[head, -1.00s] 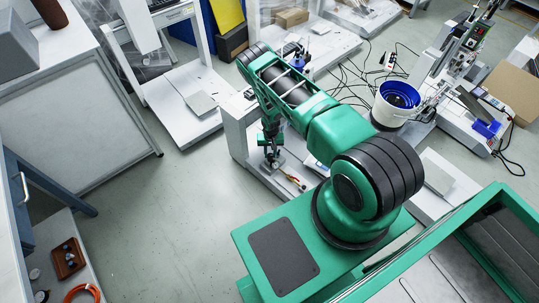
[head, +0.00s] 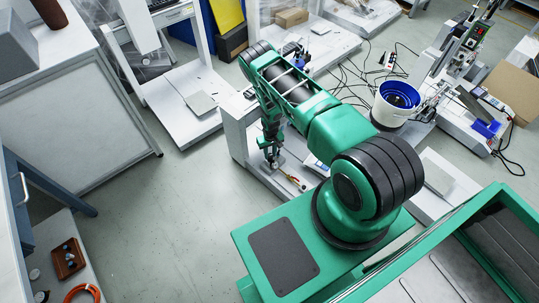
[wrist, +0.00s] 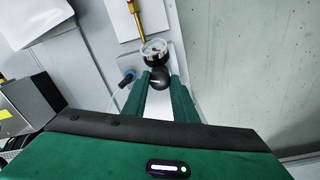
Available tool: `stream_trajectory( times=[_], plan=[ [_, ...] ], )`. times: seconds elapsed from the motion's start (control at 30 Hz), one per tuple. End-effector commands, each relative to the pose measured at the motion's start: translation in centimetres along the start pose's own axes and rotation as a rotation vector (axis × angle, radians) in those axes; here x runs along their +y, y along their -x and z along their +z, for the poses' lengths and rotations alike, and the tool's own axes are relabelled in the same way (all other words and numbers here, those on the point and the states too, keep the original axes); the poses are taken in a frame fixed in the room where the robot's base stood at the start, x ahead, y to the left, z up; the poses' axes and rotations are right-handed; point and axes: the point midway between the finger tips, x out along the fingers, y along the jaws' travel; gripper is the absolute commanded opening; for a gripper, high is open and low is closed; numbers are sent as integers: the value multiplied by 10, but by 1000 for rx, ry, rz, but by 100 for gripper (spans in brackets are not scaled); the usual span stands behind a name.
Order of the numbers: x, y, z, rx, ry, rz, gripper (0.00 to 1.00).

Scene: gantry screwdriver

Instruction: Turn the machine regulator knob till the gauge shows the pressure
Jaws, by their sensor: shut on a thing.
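The regulator knob (wrist: 159,78) is dark and round with a white mark, in the middle of the wrist view. My gripper (wrist: 160,84) has its two green fingers on either side of the knob, shut on it. The gauge (wrist: 155,49) is a round dial with a white face just beyond the knob. Its needle is too small to read. In the head view my gripper (head: 271,160) is down at the side of the pale machine bench (head: 234,128). The knob cannot be made out there.
A blue fitting with a thin clear tube (wrist: 127,77) sits left of the knob. A brass-coloured rod (wrist: 137,20) is beyond the gauge. A red-and-yellow handled tool (head: 293,180) lies right of my gripper. Open floor (head: 185,215) lies to the left.

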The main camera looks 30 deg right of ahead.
Motion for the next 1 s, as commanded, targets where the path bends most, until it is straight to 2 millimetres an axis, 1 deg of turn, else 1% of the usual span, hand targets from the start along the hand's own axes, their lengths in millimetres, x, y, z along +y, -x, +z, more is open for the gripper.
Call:
stream_trajectory(
  times=[0.13, 0.17, 0.2, 0.23, 0.5, 0.67, 0.77, 1.0],
  plan=[
    [-1, 0, 0, 0, 0, -1, 3],
    [-1, 0, 0, 0, 0, -1, 32],
    [-1, 0, 0, 0, 0, -1, 42],
    [-1, 0, 0, 0, 0, -1, 44],
    [-1, 0, 0, 0, 0, 0, 44],
    [-1, 9, -1, 1, 0, 0, 44],
    [-1, 23, -2, 2, 0, 0, 44],
    [-1, 66, -2, 2, -1, 0, 44]
  ],
)
